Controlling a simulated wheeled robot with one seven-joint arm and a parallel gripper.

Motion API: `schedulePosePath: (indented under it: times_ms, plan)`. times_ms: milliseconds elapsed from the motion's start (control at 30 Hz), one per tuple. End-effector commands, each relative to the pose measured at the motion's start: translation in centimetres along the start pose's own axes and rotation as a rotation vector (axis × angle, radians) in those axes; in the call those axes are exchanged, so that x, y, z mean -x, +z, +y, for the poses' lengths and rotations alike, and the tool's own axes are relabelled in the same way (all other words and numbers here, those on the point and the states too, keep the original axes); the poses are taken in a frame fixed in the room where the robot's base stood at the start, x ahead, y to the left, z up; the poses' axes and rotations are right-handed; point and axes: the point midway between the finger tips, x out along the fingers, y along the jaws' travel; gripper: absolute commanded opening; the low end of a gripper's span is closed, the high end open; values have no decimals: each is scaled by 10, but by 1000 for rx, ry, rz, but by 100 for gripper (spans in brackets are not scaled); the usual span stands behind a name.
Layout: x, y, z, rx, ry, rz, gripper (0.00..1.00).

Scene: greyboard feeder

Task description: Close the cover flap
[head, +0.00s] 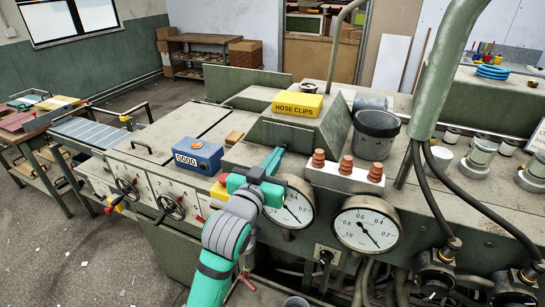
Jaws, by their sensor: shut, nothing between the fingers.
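A dark green panel (245,82) stands upright at the back of the grey machine, behind the sloped housing. It looks like the cover flap in a raised position, but its hinge is not clearly visible. My gripper (274,157) is in the middle of the view, above the front of the machine top, with its teal fingers pointing away from me. It is shut and empty. It is well apart from the green panel, which is farther back and slightly left.
A yellow hose clips box (297,104) sits on the sloped housing. A blue counter box (198,158) is left of my gripper. Orange-brown knobs (347,166), a dark bucket (375,135) and pressure gauges (365,229) are to the right. A thick green pipe (444,70) rises at right.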

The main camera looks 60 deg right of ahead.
Motion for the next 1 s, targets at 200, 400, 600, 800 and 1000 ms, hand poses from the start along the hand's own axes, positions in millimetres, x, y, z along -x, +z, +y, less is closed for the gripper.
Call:
schedulePosePath:
  times_ms: [200, 400, 600, 800, 1000]
  plan:
    - [-5, 5, 6, 2, 10, -1, 0]
    - [-7, 6, 8, 2, 14, -2, 0]
    - [-8, 6, 8, 1, 14, -2, 0]
    - [-7, 6, 7, 1, 13, -2, 0]
    - [5, 6, 7, 2, 11, -1, 0]
